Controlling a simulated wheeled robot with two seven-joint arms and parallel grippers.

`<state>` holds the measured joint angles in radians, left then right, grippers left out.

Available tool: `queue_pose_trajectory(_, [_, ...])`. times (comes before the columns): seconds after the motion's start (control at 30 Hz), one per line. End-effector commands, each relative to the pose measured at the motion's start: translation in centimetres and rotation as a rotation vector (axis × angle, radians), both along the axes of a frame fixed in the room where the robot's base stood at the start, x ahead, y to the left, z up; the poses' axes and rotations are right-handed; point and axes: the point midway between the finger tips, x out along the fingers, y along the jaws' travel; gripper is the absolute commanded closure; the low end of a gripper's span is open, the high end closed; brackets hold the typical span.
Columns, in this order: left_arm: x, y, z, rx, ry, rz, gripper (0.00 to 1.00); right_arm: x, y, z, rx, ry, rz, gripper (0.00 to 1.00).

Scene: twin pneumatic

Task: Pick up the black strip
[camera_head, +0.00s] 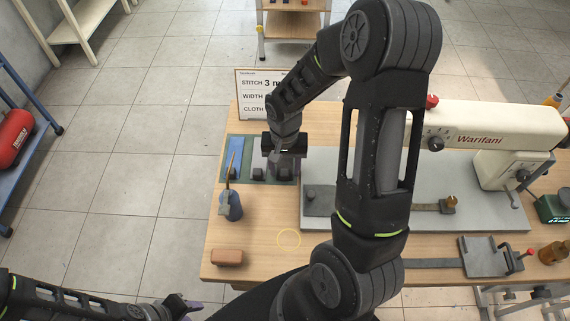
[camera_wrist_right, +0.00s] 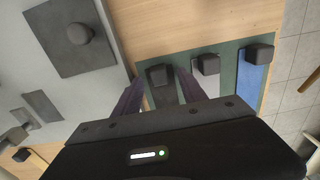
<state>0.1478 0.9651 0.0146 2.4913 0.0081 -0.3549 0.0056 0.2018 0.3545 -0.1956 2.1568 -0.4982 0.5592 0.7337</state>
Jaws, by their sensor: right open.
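A green mat (camera_head: 247,150) lies at the back left of the table and carries strips with small black blocks at their near ends. A dark, greyish strip (camera_wrist_right: 165,97) with a black block (camera_wrist_right: 160,75) lies at one end of the mat. I cannot tell for sure that it is black. My right gripper (camera_head: 284,166) is over this end of the mat, pointing down. In the right wrist view its open fingers (camera_wrist_right: 160,77) straddle the dark strip's block, with nothing visibly gripped. My left gripper (camera_head: 186,304) is off the table at lower left, its opening unclear.
A blue strip (camera_wrist_right: 252,77) lies on the mat's other side.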

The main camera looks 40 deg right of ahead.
Motion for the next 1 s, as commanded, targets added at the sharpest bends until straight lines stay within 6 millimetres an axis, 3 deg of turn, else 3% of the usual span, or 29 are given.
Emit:
queue_pose_trajectory(0.63, [0.01,0.01,0.01,0.000,0.000,0.000,0.64,0.00,0.00,0.01,0.000,0.000,0.000,1.00])
queue_pose_trajectory(1.0, [0.01,0.01,0.01,0.000,0.000,0.000,0.64,0.01,0.01,0.02,0.000,0.000,0.000,1.00])
